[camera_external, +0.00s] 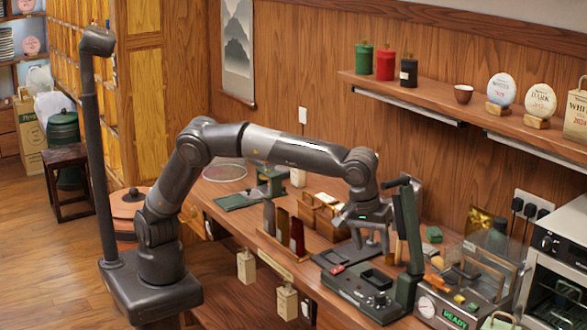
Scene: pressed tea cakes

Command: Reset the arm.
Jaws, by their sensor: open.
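My arm reaches from its dark base on the left across the wooden counter (225,215), with the elbow raised and the wrist bent down. My gripper (370,246) points downward and is open, with two grey fingers apart. It is above and just behind a dark green press-like machine (350,288) with a tall upright lever (411,235). I see nothing held between the fingers. I cannot tell whether the fingertips touch anything.
Upright packets in a wooden rack (268,242) and brown boxes (325,222) stand left of the gripper. A shelf (440,102) with canisters runs along the wall.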

